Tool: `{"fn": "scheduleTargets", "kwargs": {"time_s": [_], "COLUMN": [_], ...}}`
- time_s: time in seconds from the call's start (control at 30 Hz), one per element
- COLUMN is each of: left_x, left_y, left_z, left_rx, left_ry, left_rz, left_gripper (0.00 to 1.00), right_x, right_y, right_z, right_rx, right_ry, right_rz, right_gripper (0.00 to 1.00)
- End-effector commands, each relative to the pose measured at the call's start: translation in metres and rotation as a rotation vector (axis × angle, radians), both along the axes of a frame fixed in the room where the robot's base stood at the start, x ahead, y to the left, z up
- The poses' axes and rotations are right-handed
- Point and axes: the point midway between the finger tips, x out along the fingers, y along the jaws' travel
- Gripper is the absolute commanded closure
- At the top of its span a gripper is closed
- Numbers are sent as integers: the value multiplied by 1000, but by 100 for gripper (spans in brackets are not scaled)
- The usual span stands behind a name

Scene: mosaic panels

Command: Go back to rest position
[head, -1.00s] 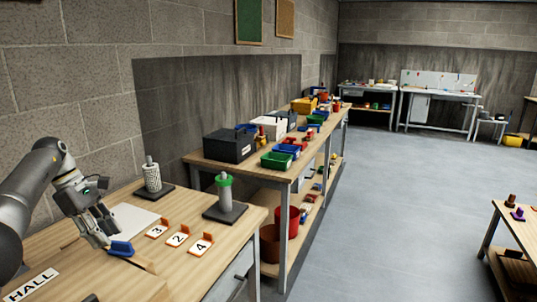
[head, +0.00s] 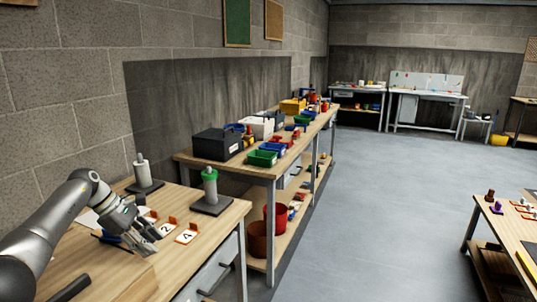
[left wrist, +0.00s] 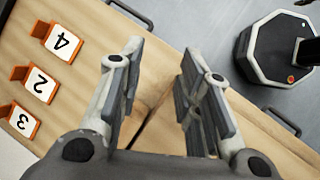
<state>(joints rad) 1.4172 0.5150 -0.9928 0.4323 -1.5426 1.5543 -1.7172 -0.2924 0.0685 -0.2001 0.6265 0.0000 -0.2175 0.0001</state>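My left gripper (head: 138,246) is above the near wooden table in the head view. In the left wrist view its two fingers (left wrist: 160,85) are spread apart with nothing between them, only bare tabletop below. A blue item (head: 106,237) lies on the table, partly hidden behind the gripper. My right gripper is not in view.
A grey post (head: 142,172) and a post with a green ring (head: 210,185) stand on dark bases at the table's back. A second bench (head: 250,170) with boxes and bins runs along the wall. Open floor (head: 370,210) lies right.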

Motion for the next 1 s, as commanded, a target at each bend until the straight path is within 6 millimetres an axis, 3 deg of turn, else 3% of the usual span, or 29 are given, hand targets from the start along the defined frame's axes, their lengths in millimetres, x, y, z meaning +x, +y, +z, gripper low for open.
{"fn": "scheduleTargets", "kwargs": {"time_s": [0.17, 0.27, 0.3, 0.4, 0.53, 0.63, 0.77, 0.87, 1.0], "left_x": [23, 31, 33, 32, 22, 12, -5, -24, -64], "left_y": [-79, -142, -167, -219, -260, -270, -259, -237, -197], "left_z": [-33, -49, -51, -51, -42, -35, -37, -50, -84], "left_rx": [-167, -348, -436, -669, -982, -1216, -1502, -1696, -1922], "left_ry": [-73, -103, -106, -87, 3, 112, 300, 469, 726], "left_rz": [66, 157, 204, 350, 577, 783, 1082, 1336, 1722], "left_gripper": [68, 68, 68, 68, 68, 68, 68, 68, 68], "right_x": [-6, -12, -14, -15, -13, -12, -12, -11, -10], "right_y": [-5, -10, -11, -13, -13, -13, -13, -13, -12], "right_z": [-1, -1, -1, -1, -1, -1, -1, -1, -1], "right_rx": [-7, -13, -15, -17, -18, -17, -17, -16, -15], "right_ry": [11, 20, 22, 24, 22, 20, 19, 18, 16], "right_rz": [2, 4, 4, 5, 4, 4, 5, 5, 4], "right_gripper": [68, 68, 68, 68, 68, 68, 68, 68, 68]}}
